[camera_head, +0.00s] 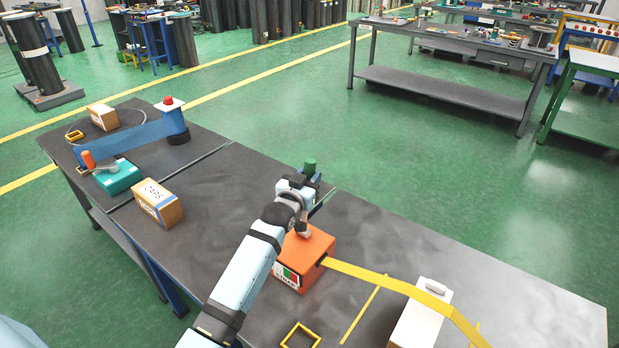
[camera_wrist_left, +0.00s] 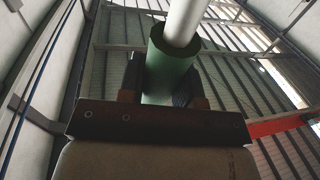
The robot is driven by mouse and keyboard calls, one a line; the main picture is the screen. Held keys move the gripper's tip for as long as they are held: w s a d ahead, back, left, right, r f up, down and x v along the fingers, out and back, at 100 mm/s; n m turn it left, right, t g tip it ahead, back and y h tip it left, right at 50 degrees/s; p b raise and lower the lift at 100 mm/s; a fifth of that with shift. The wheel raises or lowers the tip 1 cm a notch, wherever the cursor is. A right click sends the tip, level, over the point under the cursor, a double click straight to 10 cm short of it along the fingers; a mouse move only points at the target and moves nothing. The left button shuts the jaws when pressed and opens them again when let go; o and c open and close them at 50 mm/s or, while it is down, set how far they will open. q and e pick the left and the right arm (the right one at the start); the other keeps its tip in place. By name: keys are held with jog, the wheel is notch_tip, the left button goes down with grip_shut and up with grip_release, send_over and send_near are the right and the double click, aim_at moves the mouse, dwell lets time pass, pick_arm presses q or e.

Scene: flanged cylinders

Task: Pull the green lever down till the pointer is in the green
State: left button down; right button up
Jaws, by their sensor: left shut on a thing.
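The green lever (camera_head: 310,166) stands up at the orange box (camera_head: 313,246), its green grip showing above my left gripper (camera_head: 303,180). In the left wrist view the green grip (camera_wrist_left: 170,72) sits between the two dark fingers of my left gripper (camera_wrist_left: 163,92), which is shut on it. A pale rod (camera_wrist_left: 183,20) runs on from the grip. The box's front has a small panel (camera_head: 288,276) with red, green and white areas. My left arm partly covers the box, and the pointer is too small to make out. My right gripper is not in view.
A yellow strip (camera_head: 385,282) runs right from the box past a white box (camera_head: 421,318) with a handle. A yellow frame (camera_head: 301,336) lies in front. A carton (camera_head: 158,203) and a teal box (camera_head: 118,177) stand left.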

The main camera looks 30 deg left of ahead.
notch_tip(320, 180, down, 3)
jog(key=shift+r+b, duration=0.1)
jog(key=shift+b, duration=1.1)
pick_arm(q)
jog(key=s+t, duration=0.1)
jog(key=s, duration=0.1)
jog(key=s+t, duration=0.1)
jog(key=s, duration=0.1)
jog(key=shift+a+r+n+t, duration=0.1)
jog(key=shift+a+n+t, duration=0.15)
jog(key=shift+n+t, duration=0.05)
jog(key=c, duration=0.8)
grip_release()
pick_arm(e)
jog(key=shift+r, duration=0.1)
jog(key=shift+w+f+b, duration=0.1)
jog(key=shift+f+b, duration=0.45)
jog(key=shift+b, duration=0.15)
pick_arm(q)
jog(key=v, duration=1.4)
